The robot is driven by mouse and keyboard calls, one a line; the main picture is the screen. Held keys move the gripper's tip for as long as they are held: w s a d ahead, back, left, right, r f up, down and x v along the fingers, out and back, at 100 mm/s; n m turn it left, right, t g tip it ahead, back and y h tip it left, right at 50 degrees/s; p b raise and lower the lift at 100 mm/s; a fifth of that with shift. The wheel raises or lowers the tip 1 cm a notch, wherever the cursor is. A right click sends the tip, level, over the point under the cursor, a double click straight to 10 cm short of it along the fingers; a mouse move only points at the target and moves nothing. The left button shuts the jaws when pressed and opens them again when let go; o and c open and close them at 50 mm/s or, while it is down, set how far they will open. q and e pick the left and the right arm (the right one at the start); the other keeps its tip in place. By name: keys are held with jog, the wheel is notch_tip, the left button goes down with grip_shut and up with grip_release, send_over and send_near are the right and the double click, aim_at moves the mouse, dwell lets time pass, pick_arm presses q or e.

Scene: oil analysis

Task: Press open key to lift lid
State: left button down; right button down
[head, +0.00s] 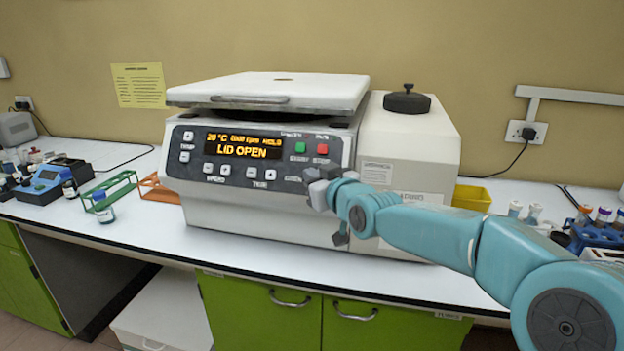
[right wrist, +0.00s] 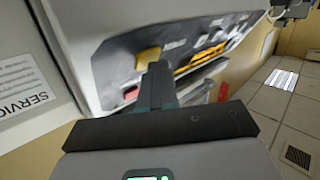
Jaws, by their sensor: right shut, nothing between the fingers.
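The white centrifuge (head: 250,215) stands on the bench with its key panel (head: 275,180) facing me. Its display (head: 243,146) reads "LID OPEN". The lid (head: 270,88) sits slightly raised, with a dark gap under its front edge. My right gripper (head: 318,187) is shut and empty at the panel's lower right corner, hiding the keys there in the head view. In the right wrist view its closed fingertips (right wrist: 155,72) are at a yellowish key (right wrist: 148,56); I cannot tell whether they touch it. My left gripper is not in view.
Green (head: 300,148) and red (head: 322,149) keys sit above my gripper. A black knob (head: 407,100) tops the casing's right side. Left are a green rack (head: 108,190) and blue device (head: 50,182); right are a yellow tray (head: 472,197) and blue tube rack (head: 598,236).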

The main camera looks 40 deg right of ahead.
dwell(0.3)
jog(key=shift+s+a+r+p, duration=0.3)
jog(key=shift+s+a+r, duration=0.1)
jog(key=shift+s+a, duration=0.05)
jog(key=s+a+r+p, duration=0.2)
jog(key=a+p, duration=0.1)
jog(key=p, duration=0.2)
jog(key=shift+s+a+r, duration=0.1)
jog(key=shift+s+r, duration=0.25)
jog(key=shift+s, duration=0.05)
dwell(0.7)
